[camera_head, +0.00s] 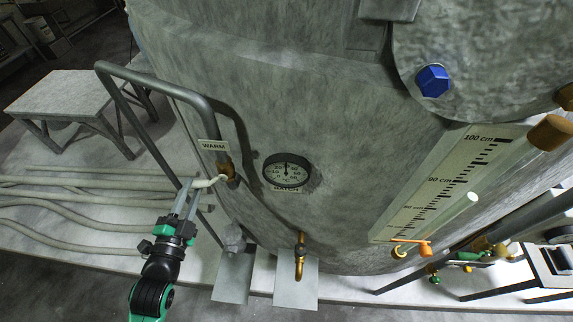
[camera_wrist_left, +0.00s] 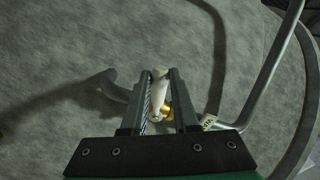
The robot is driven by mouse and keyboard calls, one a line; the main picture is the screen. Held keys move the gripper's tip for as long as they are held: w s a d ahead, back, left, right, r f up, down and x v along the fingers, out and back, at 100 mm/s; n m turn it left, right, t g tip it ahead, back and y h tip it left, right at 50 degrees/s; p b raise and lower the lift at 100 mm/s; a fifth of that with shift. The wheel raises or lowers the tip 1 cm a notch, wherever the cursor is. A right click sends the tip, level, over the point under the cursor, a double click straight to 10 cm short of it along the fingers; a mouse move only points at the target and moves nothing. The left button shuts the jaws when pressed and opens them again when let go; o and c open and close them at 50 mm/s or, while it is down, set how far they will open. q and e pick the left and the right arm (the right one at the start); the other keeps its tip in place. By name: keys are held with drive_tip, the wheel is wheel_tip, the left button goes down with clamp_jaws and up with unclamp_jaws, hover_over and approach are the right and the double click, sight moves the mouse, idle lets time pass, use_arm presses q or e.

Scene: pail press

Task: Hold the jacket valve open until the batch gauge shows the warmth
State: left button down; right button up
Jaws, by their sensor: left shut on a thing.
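The jacket valve (camera_head: 226,170) is a brass fitting with a pale lever handle (camera_head: 209,182), just below the WARM label (camera_head: 213,145) on the grey tank. My left gripper (camera_head: 190,190) is shut on the lever handle. In the left wrist view the pale handle (camera_wrist_left: 158,91) lies between the two fingers (camera_wrist_left: 160,100), with a bit of brass (camera_wrist_left: 166,112) behind it. The batch gauge (camera_head: 287,170) is a round dial to the right of the valve; its needle points about straight up. My right gripper is not in view.
A grey bent rail (camera_head: 150,80) runs close to the valve and left arm. A brass tap (camera_head: 300,256) sits low on the tank (camera_head: 290,90). A level scale (camera_head: 440,185) and orange-handled valve (camera_head: 425,248) are at right.

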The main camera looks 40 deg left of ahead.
use_arm(q)
drive_tip(key=r+p, duration=0.2)
drive_tip(key=r, duration=0.1)
drive_tip(key=shift+s+a+p, duration=0.1)
drive_tip(key=shift+a+p, duration=0.1)
drive_tip(key=shift+p, duration=0.2)
drive_tip(key=c, duration=0.6)
unclamp_jaws()
drive_tip(key=shift+o, duration=0.2)
drive_tip(key=shift+f, duration=0.1)
